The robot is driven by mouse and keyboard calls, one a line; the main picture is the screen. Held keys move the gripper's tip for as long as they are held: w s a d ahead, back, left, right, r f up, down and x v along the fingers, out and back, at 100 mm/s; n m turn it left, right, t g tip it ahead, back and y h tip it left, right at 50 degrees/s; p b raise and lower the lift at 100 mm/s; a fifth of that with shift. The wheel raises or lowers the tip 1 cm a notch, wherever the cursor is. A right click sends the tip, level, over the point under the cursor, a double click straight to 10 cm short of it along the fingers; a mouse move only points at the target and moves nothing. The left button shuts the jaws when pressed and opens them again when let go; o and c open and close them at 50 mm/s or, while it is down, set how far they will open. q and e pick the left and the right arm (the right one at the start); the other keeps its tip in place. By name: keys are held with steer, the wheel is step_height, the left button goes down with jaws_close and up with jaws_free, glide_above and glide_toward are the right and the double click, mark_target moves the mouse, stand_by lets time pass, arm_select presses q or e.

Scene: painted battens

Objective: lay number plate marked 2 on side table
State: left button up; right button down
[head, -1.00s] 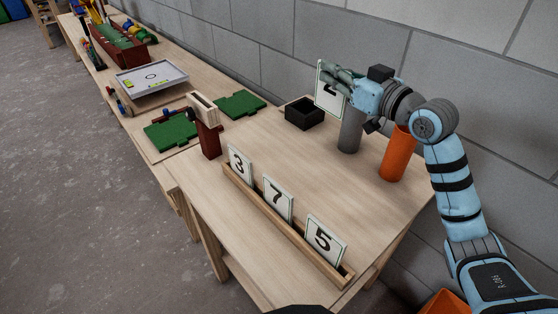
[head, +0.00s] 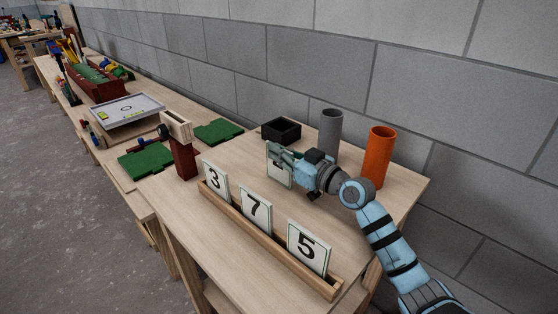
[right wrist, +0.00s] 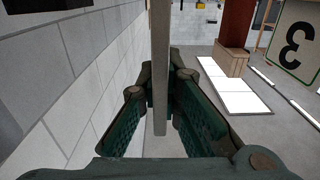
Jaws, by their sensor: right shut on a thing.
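My right gripper (head: 280,154) is shut on a white number plate (head: 277,176), held upright over the wooden table (head: 236,176). The gripper's fingers cover much of the plate's face; the mark that shows looks like part of a 2. In the right wrist view the plate (right wrist: 160,70) shows edge-on between the green fingers. A wooden rack (head: 262,239) at the table's front holds plates marked 3 (head: 215,179), 7 (head: 255,212) and 5 (head: 307,248). I cannot tell which surface is called the side table. My left gripper is not in view.
A black box (head: 281,131), a grey cylinder (head: 331,130) and an orange cylinder (head: 379,155) stand behind, near the wall. A dark red post (head: 183,159) stands left of the rack. Further tables with green mats (head: 147,160) and a tray (head: 126,108) stretch left.

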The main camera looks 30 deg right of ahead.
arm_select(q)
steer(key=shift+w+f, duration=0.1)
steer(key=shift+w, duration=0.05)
arm_select(e)
steer(key=shift+f, duration=0.15)
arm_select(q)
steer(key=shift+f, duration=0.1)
arm_select(e)
steer(key=shift+f, duration=0.1)
steer(key=shift+f, duration=0.15)
steer(key=c, duration=1.8)
jaws_free()
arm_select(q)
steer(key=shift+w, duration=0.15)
arm_select(e)
steer(key=shift+r, duration=0.35)
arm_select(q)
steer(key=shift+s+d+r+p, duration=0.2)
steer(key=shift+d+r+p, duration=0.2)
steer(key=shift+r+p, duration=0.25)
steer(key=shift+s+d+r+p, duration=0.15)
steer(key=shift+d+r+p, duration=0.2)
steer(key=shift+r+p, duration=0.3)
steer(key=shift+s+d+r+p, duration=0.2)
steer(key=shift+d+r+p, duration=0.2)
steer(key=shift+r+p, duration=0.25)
arm_select(e)
steer(key=shift+v, duration=6.05)
